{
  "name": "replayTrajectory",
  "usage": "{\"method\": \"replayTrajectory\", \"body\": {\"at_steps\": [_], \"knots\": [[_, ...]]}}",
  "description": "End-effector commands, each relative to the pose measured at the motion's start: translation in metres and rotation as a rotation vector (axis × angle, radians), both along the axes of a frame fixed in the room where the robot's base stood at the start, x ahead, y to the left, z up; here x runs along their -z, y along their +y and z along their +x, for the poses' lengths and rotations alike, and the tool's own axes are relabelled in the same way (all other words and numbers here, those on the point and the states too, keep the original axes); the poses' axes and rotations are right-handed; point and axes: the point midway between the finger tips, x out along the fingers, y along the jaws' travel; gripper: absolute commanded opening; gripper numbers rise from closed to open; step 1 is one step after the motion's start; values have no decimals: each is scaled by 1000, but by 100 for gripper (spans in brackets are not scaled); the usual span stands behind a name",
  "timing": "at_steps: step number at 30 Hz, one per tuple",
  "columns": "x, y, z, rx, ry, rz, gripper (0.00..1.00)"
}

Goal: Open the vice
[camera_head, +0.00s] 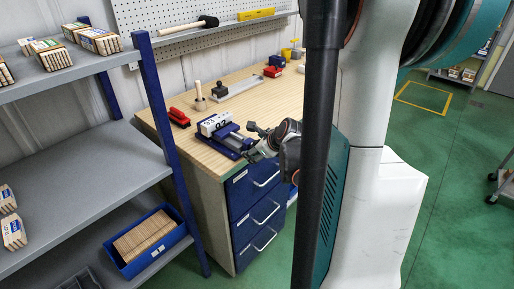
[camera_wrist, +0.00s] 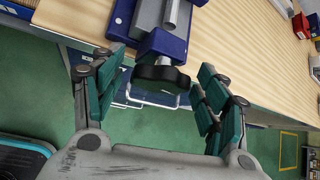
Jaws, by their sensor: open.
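The blue vice (camera_head: 236,143) is on the wooden workbench near its front edge, with a white block (camera_head: 211,124) bearing dark digits at its top. In the wrist view the vice (camera_wrist: 163,46) shows a metal rod and, at its near end, a black knob-like handle (camera_wrist: 161,78). My gripper (camera_head: 255,142) is in front of the vice at the bench edge. In the wrist view my gripper (camera_wrist: 162,75) is open, with teal pads left and right of the handle. Gaps show on both sides, and nothing is held.
The workbench (camera_head: 257,96) also carries a red tool (camera_head: 179,118), a wooden peg on a base (camera_head: 199,97) and a grey plate (camera_head: 236,89). Blue drawers (camera_head: 252,190) with metal handles are below the vice. A grey shelf rack (camera_head: 80,175) stands at left. Open green floor lies right.

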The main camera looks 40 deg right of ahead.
Motion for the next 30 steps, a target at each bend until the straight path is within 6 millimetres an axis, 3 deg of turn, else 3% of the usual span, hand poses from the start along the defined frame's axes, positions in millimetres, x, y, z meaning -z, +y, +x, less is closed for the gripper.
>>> {"method": "replayTrajectory", "body": {"at_steps": [16, 30], "knots": [[-40, 11, -44, 1, 0, 0, 67], [-47, 13, -52, 0, 0, 0, 67]]}}
